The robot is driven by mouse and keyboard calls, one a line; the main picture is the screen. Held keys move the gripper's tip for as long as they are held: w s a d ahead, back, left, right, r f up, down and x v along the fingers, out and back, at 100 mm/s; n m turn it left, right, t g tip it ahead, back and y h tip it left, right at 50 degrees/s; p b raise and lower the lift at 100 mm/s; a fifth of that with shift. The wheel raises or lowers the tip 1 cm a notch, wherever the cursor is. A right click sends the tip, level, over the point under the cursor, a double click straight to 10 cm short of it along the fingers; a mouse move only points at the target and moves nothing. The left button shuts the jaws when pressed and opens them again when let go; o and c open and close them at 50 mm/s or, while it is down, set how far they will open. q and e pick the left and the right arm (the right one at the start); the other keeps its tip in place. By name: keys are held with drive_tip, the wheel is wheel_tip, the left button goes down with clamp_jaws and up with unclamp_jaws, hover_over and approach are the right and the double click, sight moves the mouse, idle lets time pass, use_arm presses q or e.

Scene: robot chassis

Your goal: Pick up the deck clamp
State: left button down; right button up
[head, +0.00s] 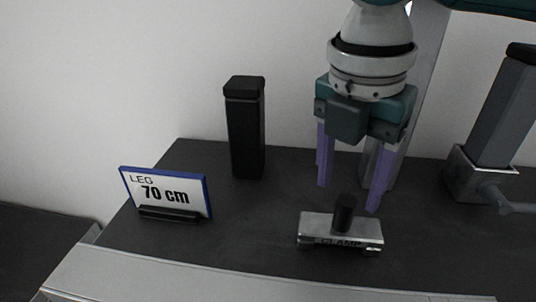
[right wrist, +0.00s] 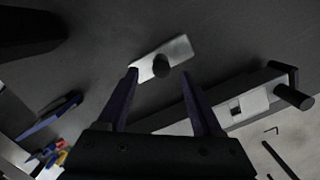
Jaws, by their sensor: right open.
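The deck clamp (head: 322,228) is a flat silver block with a black upright knob, lying on the dark deck in the lower middle of the head view. It also shows in the right wrist view (right wrist: 180,52), beyond the fingertips. In the right wrist view the open fingers (right wrist: 160,76) point toward the clamp. They look apart from it. My left gripper is in neither view.
A sign reading "LEG 70 cm" (head: 166,193) stands at the left. A black post (head: 245,130) stands behind it. A grey post in a metal bracket (head: 482,178) with a handle is at the right. A pale rail (head: 200,285) runs along the front. Bare deck surrounds the clamp.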

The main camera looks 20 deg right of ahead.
sight(347, 200)
drive_tip(key=f, duration=0.1)
drive_tip(key=f+b, duration=0.1)
drive_tip(key=f, duration=0.3)
drive_tip(key=shift+d, duration=0.4)
drive_tip(key=shift+r, duration=0.1)
clamp_jaws()
drive_tip(key=shift+w, duration=0.1)
idle(0.8)
